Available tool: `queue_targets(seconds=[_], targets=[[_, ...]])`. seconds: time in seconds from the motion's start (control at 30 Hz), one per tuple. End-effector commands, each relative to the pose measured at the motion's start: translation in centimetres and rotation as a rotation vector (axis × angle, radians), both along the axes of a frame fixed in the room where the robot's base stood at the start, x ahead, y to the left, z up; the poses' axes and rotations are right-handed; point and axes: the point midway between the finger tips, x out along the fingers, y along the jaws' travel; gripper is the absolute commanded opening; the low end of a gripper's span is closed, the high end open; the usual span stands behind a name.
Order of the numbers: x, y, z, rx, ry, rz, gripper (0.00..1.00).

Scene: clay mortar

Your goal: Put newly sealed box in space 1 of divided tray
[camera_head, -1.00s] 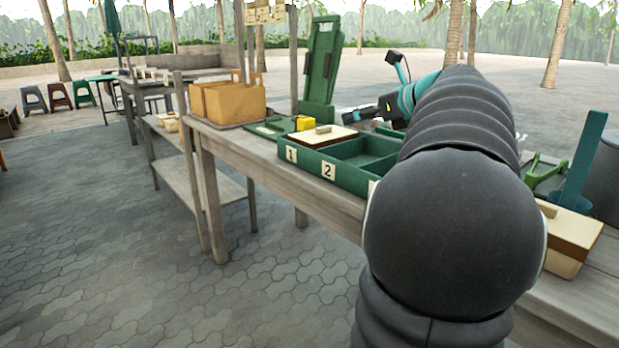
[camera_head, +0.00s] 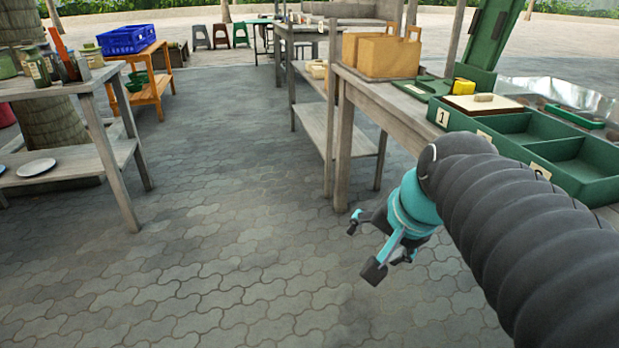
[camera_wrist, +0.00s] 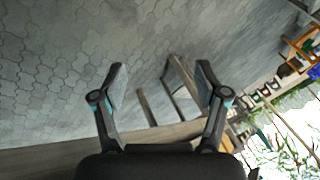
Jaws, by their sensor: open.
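The green divided tray (camera_head: 558,192) is on the wooden table at the right of the head view. A cream box (camera_head: 484,104) with a brown edge and a small handle lies in its space 1, by the label 1. The tray's other compartments that show are empty. My gripper (camera_head: 363,248) is open and empty, over the paved floor in front of the table. It is apart from the tray and below the tabletop. In the wrist view my open gripper (camera_wrist: 160,85) has nothing between its fingers. My arm hides part of the tray's front.
The wooden table (camera_head: 385,103) bears tan boxes (camera_head: 385,55), a yellow block (camera_head: 464,86) and a green stand (camera_head: 488,35). A shelf (camera_head: 60,160) with jars and plates stands at the left, near a blue crate (camera_head: 133,39). The paved floor between is clear.

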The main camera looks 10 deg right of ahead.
Motion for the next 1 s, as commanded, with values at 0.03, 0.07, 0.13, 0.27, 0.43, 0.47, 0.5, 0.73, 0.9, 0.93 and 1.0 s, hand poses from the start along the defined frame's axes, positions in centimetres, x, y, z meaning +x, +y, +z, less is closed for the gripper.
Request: queue_targets(seconds=[0.03, 0.07, 0.13, 0.27, 0.43, 0.47, 0.5, 0.73, 0.9, 0.93, 1.0], targets=[[-1.7, 1.1, -1.4, -0.093, 0.000, 0.134, 0.73], [-2.5, 1.5, -2.1, -0.146, -0.001, 0.206, 0.73], [-4.0, 2.0, -3.6, -0.255, -0.003, 0.356, 0.73], [-5.8, 2.4, -5.4, -0.390, -0.007, 0.541, 0.73], [-6.5, 2.4, -6.1, -0.447, -0.007, 0.619, 0.73], [-6.5, 2.4, -6.1, -0.448, -0.007, 0.621, 0.73], [-6.4, 2.4, -6.1, -0.448, -0.007, 0.620, 0.73], [-6.4, 2.4, -6.5, -0.445, -0.006, 0.616, 0.73], [-6.4, 2.4, -9.3, -0.445, -0.006, 0.615, 0.73], [-6.4, 2.4, -9.9, -0.444, -0.006, 0.614, 0.73], [-6.4, 2.4, -11.4, -0.444, -0.006, 0.614, 0.61]])
